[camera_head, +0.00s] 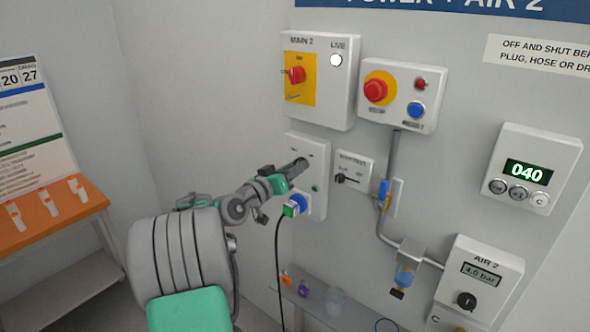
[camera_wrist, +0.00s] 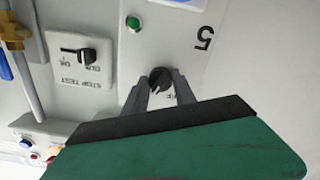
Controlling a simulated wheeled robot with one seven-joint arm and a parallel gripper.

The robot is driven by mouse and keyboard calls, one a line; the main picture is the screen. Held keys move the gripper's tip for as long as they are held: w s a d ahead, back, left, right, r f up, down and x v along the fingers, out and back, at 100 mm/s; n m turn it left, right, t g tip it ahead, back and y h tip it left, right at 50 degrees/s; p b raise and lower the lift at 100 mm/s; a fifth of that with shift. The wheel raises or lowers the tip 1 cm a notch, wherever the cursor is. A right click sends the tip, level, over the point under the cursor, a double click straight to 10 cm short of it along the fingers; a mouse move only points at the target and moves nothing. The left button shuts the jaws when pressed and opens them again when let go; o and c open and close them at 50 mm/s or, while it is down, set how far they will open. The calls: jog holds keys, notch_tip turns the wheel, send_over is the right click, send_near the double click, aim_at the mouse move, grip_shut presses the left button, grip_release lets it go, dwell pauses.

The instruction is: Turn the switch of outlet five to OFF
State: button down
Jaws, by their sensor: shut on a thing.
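The outlet five box (camera_head: 317,150) is a pale panel on the wall, and its number 5 shows in the wrist view (camera_wrist: 204,38). Its switch is a small black knob (camera_wrist: 159,77), with lettering beside it partly covered by a finger. My gripper (camera_wrist: 160,84) has its two grey fingers on either side of the knob and is shut on it. In the head view my gripper (camera_head: 299,165) reaches the upper part of the box and hides the knob. I cannot tell which way the knob points. A green lamp (camera_wrist: 134,23) sits on the same panel.
A blue socket (camera_head: 298,203) with a plug and hanging black cable sits low on the box. A stop test switch (camera_head: 352,172) is just right. Above are the MAIN 2 box (camera_head: 322,62) and a red-button box (camera_head: 407,92). A pipe (camera_head: 391,160) runs down farther right.

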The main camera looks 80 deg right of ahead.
jog(key=shift+r+n+p, duration=0.1)
jog(key=shift+n+p, duration=2.7)
jog(key=shift+n, duration=3.8)
jog(key=c, duration=1)
grip_release()
jog(key=b+v, duration=0.2)
jog(key=v, duration=0.6)
